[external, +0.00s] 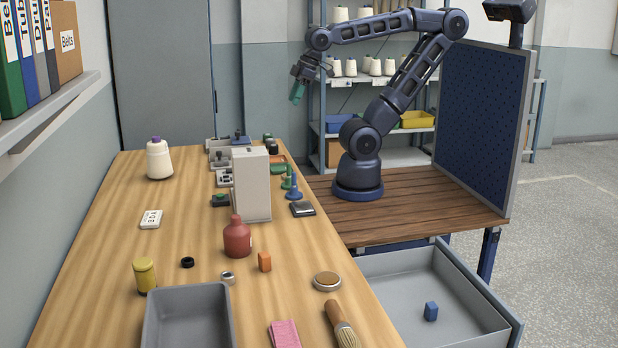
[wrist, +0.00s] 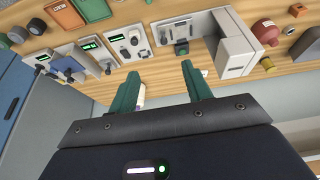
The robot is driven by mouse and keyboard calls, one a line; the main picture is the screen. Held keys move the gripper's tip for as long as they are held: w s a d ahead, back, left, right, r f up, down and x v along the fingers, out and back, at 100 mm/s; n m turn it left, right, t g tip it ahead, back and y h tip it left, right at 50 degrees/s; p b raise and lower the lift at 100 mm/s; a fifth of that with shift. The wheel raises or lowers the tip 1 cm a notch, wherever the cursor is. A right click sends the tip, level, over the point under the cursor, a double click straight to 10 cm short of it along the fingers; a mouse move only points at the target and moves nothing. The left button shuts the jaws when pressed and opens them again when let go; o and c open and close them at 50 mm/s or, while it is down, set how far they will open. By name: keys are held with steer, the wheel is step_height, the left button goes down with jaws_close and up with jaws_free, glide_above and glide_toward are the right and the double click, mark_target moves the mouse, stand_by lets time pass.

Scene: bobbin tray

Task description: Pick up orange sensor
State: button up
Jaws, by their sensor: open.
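The orange sensor appears to be the small upright orange block (external: 264,262) on the wooden table, just right of the red-brown bottle (external: 237,238) in the external view. My gripper (external: 298,93) is raised high at the back of the scene, above and far behind the block. In the wrist view its green fingers (wrist: 160,74) are spread, with nothing gripped between them.
A tall white box (external: 252,183) stands behind the bottle. A grey bin (external: 188,320), a yellow jar (external: 145,276), a round brown-topped disc (external: 327,281), a pink block (external: 285,334) and a brush (external: 341,325) lie around the front.

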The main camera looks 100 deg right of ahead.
steer(key=w+a+f+n, duration=0.1)
steer(key=w+a+n, duration=0.2)
steer(key=w+a, duration=0.3)
steer(key=w+a+f+n+g, duration=0.1)
steer(key=w+a+n, duration=0.3)
steer(key=w+a, duration=0.2)
steer(key=w+a+f+n+g, duration=0.1)
steer(key=w+a+n, duration=0.3)
steer(key=a, duration=0.5)
steer(key=shift+w, duration=1)
steer(key=w+a+f+n+g, duration=0.1)
steer(key=a+f+n, duration=0.15)
steer(key=a, duration=0.45)
steer(key=w+a+f+n, duration=0.2)
steer(key=a+f, duration=0.2)
steer(key=a, duration=0.3)
steer(key=n+g, duration=0.2)
steer(key=n, duration=0.3)
glide_toward(264, 254)
steer(key=shift+s+d+f, duration=0.1)
steer(key=shift+s+d, duration=0.15)
steer(key=shift+s, duration=0.2)
steer(key=shift+a+f, duration=0.2)
steer(key=shift+f, duration=0.2)
step_height(264, 254, down, 5)
steer(key=shift+f, duration=0.15)
steer(key=f, duration=0.5)
steer(key=shift+w, duration=0.3)
steer(key=c, duration=1.1)
